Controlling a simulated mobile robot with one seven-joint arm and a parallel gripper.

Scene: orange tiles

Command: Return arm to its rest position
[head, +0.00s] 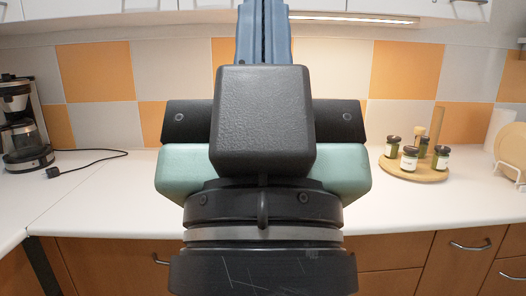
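My gripper (263,28) fills the middle of the head view, seen from behind, with its dark and teal body over the counter's front edge. Its two blue fingers point up and away, side by side with only a thin dark slit between them, so it looks shut. The finger ends run out at the top of the picture, and I see nothing held. The dark block on the hand hides the finger bases.
A white counter (95,190) runs behind my gripper. A coffee maker (22,125) with a loose cord stands at left. A round wooden tray (414,172) with several jars is at right, beside a plate in a rack (511,170). Wall cabinets hang above.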

